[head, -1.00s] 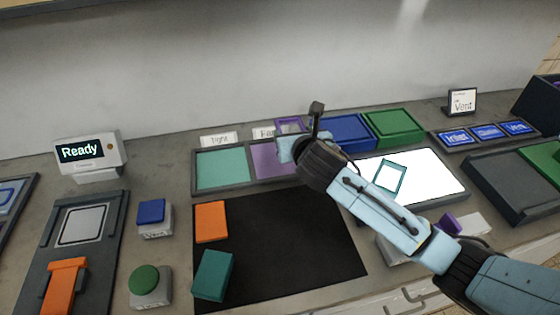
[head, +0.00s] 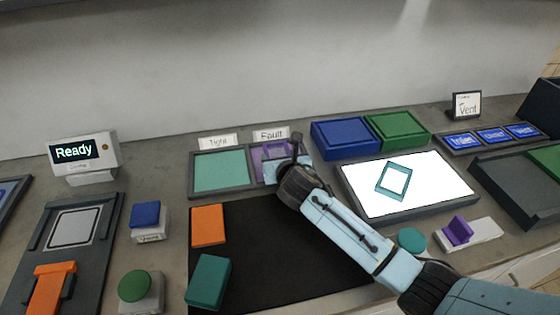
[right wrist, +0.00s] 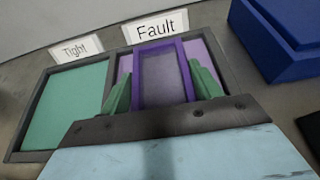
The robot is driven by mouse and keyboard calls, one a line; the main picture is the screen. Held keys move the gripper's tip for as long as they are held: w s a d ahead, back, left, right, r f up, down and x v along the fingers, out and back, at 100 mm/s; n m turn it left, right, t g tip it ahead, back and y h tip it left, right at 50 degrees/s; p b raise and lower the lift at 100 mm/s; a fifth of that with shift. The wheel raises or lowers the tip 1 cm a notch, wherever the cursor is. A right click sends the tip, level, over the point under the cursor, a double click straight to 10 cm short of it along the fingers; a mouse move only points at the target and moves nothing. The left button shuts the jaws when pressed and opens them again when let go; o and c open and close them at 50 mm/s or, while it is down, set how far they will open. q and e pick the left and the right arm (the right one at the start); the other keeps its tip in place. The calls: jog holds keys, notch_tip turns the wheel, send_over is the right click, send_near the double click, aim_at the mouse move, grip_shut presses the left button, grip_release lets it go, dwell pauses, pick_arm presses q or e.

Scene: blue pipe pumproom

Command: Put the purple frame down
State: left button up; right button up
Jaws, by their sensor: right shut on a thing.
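The purple frame (right wrist: 183,70) is a rectangular rim, held between the green fingers of my right gripper (right wrist: 162,88). In the head view the frame (head: 264,154) shows partly behind my right gripper (head: 280,162). It looks very low over or in that compartment (head: 256,174); I cannot tell if it touches the floor. The left gripper is not in view.
The teal "Tight" compartment (head: 221,171) beside it is empty. A blue bin (head: 345,138) and a green bin (head: 398,130) stand to the right. A lit white panel (head: 440,185) bears a teal frame (head: 394,180). Orange (head: 208,225) and teal (head: 208,281) blocks lie on the black mat (head: 270,250).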

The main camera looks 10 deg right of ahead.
jog(key=shift+f, duration=0.15)
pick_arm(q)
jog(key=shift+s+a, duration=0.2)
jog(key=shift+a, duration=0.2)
pick_arm(e)
jog(key=shift+f, duration=0.1)
jog(key=o, duration=1.1)
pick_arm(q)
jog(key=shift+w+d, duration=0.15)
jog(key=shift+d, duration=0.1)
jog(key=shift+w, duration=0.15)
